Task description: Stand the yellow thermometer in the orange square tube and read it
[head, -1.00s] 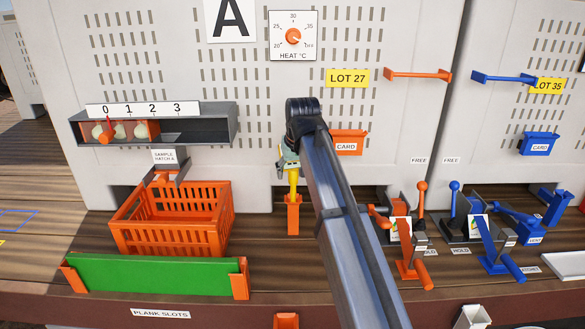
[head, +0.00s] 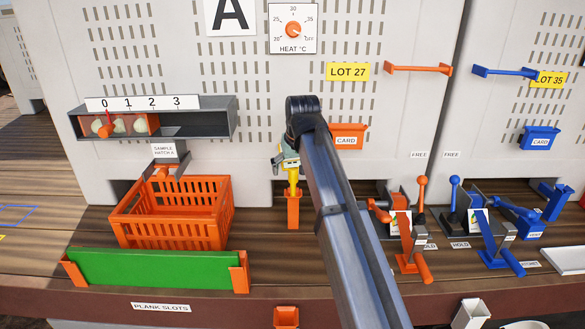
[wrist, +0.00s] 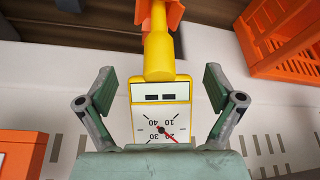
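The yellow thermometer (head: 293,178) stands upright with its lower end in the orange square tube (head: 293,212). In the wrist view the thermometer's square dial head (wrist: 160,112) appears upside down, its yellow stem running up into the tube (wrist: 165,14). The dial's red needle points to the picture's lower right, near the 20 label; the exact value is too small to tell. My gripper (wrist: 161,90) is open around the dial head, with a gap on each side. It also shows in the head view (head: 288,156), partly hidden by my arm.
An orange basket (head: 122,229) stands left of the tube, with a green plank (head: 155,270) in front. An orange card holder (head: 348,137) is on the wall to the right. Orange and blue levers (head: 421,190) stand farther right. A heat dial (head: 293,30) is above.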

